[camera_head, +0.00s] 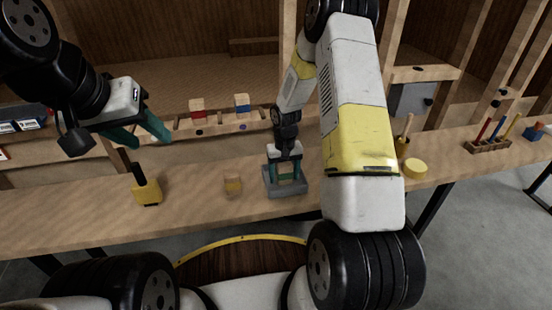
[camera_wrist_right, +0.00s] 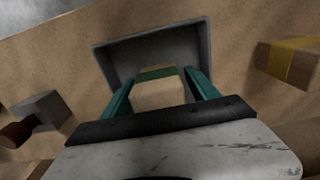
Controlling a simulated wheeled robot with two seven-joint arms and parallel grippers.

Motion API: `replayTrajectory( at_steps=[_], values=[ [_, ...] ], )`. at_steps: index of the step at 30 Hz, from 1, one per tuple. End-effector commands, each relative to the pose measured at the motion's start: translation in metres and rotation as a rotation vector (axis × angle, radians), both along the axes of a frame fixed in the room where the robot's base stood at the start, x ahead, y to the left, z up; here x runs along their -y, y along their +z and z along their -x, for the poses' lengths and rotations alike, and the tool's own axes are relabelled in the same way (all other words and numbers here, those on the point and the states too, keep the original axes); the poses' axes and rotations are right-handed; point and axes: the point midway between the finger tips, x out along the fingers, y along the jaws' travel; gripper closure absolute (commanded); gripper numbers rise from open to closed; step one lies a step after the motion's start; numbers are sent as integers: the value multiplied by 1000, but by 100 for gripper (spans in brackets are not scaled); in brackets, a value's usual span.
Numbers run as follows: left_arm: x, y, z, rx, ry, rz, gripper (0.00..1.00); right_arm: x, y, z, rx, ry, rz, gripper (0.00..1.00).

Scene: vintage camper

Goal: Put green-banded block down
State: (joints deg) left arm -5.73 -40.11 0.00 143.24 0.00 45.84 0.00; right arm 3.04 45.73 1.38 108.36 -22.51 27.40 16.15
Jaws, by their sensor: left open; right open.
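The green-banded block (camera_wrist_right: 158,92) is pale wood with a green stripe. In the right wrist view it sits inside a shallow grey tray (camera_wrist_right: 112,60), between the two teal fingers of my right gripper (camera_wrist_right: 160,98). The fingers are open on either side of it; I cannot tell if either one touches it. In the head view the grey tray (camera_head: 287,190) is on the wooden bench, with my right gripper (camera_head: 286,172) pointing down into it and partly hiding the block. My left gripper (camera_head: 136,136) is open and empty above the bench at the left.
A yellow-banded block (camera_head: 233,186) stands left of the tray. A yellow dark-handled tool (camera_head: 147,191) stands further left. Red-banded (camera_head: 197,108) and blue-banded (camera_head: 242,104) blocks are on the back ledge. A yellow disc (camera_head: 415,168) and a pen rack (camera_head: 488,146) are right.

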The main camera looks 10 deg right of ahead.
Motion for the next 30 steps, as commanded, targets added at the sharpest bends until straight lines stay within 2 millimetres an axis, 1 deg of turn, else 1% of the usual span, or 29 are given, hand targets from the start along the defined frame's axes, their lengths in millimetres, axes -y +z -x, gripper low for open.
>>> replayTrajectory(
  at_steps=[2,5,8,15,18,21,23,26,29,30],
  values=[
    [0,0,0,0,0,0,53,0,3,0,1,0,0,31],
    [0,0,0,0,0,0,53,0,15,-1,4,0,0,31],
    [0,0,0,0,0,0,53,0,34,-1,6,0,1,31],
    [0,0,0,0,0,0,53,0,86,-1,5,-1,0,31],
    [0,0,0,0,0,0,53,0,103,-1,3,0,1,31],
    [0,0,0,0,0,0,53,0,115,-1,2,0,0,31],
    [0,0,0,0,0,0,53,0,119,0,2,0,0,31],
    [0,0,0,0,0,0,53,0,133,2,14,-1,-1,31],
    [0,0,0,0,0,0,53,0,163,10,49,-1,-6,31],
    [0,0,0,0,0,0,53,0,179,16,69,-2,-9,31]
  ],
)
